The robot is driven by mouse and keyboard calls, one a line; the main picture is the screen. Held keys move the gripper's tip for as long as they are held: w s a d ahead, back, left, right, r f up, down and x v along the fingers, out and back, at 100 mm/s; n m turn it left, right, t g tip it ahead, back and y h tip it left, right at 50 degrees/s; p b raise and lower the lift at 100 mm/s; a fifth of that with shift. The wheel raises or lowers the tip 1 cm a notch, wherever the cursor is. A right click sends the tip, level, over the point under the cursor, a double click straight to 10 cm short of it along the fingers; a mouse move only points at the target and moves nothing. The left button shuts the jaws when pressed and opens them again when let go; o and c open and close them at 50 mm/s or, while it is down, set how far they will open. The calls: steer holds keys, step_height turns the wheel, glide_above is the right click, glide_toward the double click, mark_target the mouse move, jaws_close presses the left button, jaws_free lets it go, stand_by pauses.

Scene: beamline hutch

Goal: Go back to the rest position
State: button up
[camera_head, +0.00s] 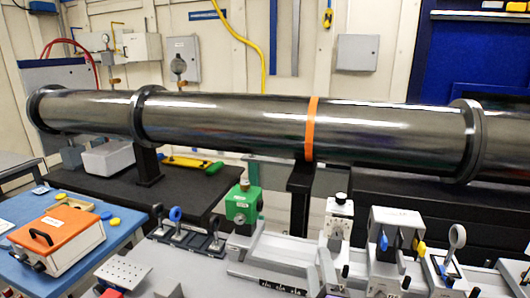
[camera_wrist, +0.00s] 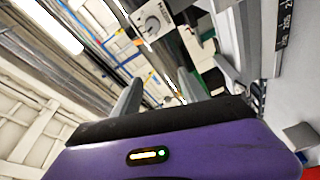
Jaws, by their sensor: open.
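My gripper (camera_wrist: 160,95) shows in the wrist view as a purple body with a black edge and two grey fingers. The fingers stand apart, and I see nothing between them. The wrist view is tilted, with the ceiling, pipes and part of the bench equipment beyond the fingers. My gripper and arm do not show in the head view.
A long dark beam pipe (camera_head: 230,118) with an orange band crosses the head view. An orange case (camera_head: 58,238) sits on a blue table (camera_head: 112,232) at the left.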

steer(key=s+d+f+m+g+b, duration=0.1)
steer(key=s+d+f+m, duration=0.1)
steer(key=s, duration=1.2)
steer(key=s+d+f+m+g+y, duration=0.1)
steer(key=s+d+f+m, duration=0.2)
steer(key=s+m, duration=0.4)
steer(key=s+d+f+m+g+b, duration=0.1)
steer(key=s+f+m, duration=0.3)
steer(key=s, duration=1.8)
steer(key=shift+s+d+f+m+g+b, duration=0.3)
steer(key=shift+d+f+g+b, duration=0.15)
steer(key=shift+d, duration=0.3)
